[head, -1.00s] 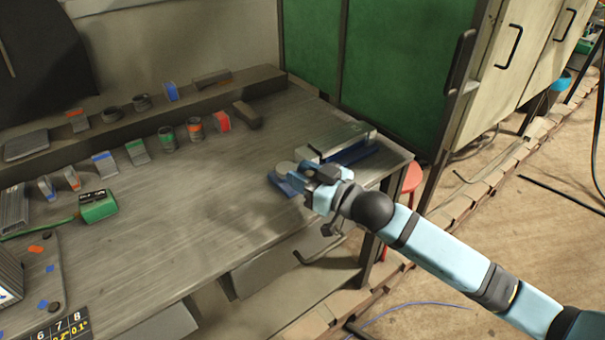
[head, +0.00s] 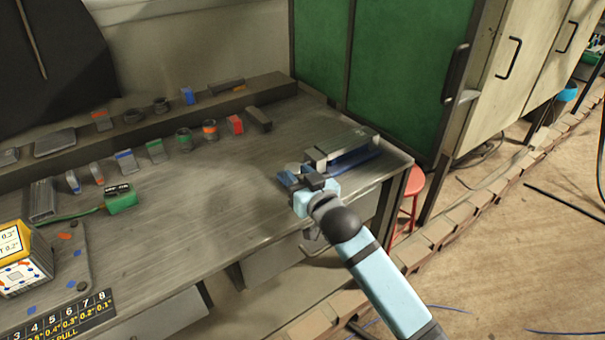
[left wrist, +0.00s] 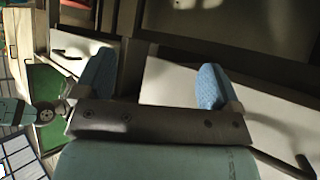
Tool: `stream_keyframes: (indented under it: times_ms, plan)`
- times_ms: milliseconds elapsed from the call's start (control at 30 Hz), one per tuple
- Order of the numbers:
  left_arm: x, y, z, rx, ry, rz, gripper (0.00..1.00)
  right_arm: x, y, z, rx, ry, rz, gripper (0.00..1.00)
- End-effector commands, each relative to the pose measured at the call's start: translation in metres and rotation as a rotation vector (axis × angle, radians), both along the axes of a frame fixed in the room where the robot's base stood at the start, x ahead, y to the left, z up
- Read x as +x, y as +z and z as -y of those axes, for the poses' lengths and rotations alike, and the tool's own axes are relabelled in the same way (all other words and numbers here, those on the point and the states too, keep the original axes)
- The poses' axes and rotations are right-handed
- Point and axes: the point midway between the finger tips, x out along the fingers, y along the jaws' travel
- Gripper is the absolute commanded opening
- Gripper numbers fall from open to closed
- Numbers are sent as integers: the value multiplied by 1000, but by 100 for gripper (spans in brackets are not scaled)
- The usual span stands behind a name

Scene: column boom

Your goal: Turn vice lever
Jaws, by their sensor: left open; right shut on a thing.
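The vice (head: 340,142), with a grey metal top and blue base, sits on the workbench (head: 240,180) near its right front corner. My right gripper (head: 308,178) is at the vice's near-left end, shut on the vice lever. The lever is mostly hidden by the gripper, so its exact angle cannot be told. My left gripper (left wrist: 152,84) shows only in the left wrist view. Its two blue fingertips are wide apart with nothing between them.
A green box (head: 120,199) with a green cable and several small blocks and tins stand left on the bench. A yellow and white box (head: 24,258) is at the lower left. A red stool (head: 411,190) and green cabinet (head: 395,70) border the bench on the right.

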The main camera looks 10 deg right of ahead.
Motion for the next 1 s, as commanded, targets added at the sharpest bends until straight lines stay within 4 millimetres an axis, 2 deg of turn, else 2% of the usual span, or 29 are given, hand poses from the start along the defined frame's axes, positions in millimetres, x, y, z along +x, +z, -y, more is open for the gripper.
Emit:
stream_keyframes:
  times_ms: [467, 500, 600, 867, 1000]
  plan:
    - [0, 0, -1, 1, 1, -4, 89, 0, 2, 1, 0, -41, 1, 0]
    - [0, 0, -1, 1, 1, -4, 89, 0, 2, 1, 0, -41, 1, 40]
    - [0, 0, -1, 1, 1, -4, 89, 0, 2, 1, 0, -41, 1, 58]
    - [0, 0, -1, 2, 1, -4, 89, 0, 1, 1, 0, -40, -1, 58]
    - [0, 1, -1, 2, 1, -4, 89, -10, 0, 4, -1, -40, -3, 58]
